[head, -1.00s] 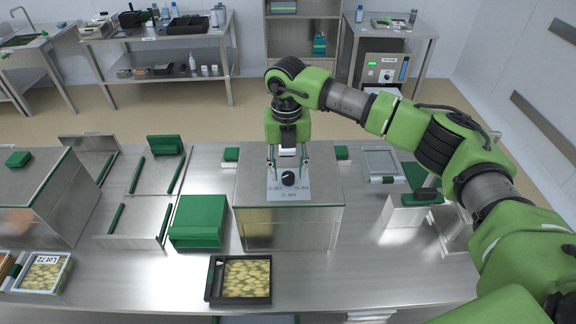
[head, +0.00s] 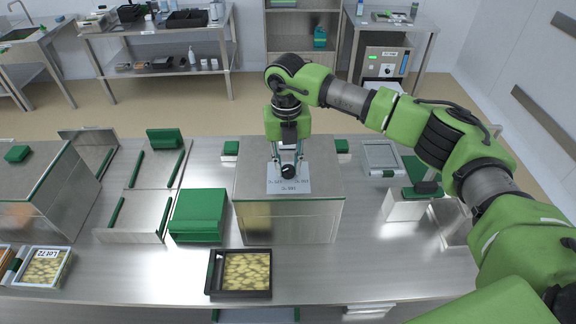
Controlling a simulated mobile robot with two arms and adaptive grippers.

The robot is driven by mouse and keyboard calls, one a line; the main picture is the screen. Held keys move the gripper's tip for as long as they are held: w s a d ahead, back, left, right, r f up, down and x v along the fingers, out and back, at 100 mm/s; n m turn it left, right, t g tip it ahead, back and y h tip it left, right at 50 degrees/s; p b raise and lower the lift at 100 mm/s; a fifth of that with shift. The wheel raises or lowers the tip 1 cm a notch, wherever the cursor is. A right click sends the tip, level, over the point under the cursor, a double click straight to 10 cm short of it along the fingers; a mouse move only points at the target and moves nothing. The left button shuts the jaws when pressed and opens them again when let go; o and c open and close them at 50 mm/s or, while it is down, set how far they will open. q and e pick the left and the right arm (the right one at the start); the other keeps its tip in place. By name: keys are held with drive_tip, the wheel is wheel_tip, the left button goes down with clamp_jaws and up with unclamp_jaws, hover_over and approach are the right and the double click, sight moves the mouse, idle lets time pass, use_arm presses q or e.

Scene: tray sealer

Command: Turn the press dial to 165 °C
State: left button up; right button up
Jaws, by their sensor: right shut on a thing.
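The press dial (head: 288,171) is a small black knob on a light label plate (head: 289,186) with small printed markings, too small to read. The plate lies on top of a boxy steel press (head: 254,187) at the middle of the bench. My right gripper (head: 288,163) points down from above, its two thin fingers closed on the dial. The fingers cover part of the knob, so its pointer setting cannot be read. My left gripper is not in view.
A black tray with yellowish pieces (head: 211,276) lies in front of the press. A green block (head: 198,215) stands to its left. A steel stand with a green top (head: 405,209) is at the right. The bench front right is clear.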

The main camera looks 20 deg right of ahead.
drive_tip(key=shift+o, duration=0.2)
drive_tip(key=n+b, duration=0.2)
drive_tip(key=b, duration=0.1)
drive_tip(key=n+b, duration=0.3)
drive_tip(key=shift+f+n, duration=0.2)
drive_tip(key=shift+n, duration=0.1)
drive_tip(key=n+b, duration=0.2)
drive_tip(key=n, duration=0.1)
drive_tip(key=shift+r+b, duration=0.1)
drive_tip(key=shift+b, duration=0.2)
drive_tip(key=shift+r+n+b, duration=0.1)
drive_tip(key=shift+n+b, duration=0.5)
drive_tip(key=shift+n, duration=0.6)
drive_tip(key=o, duration=1.1)
drive_tip(key=shift+r, duration=0.1)
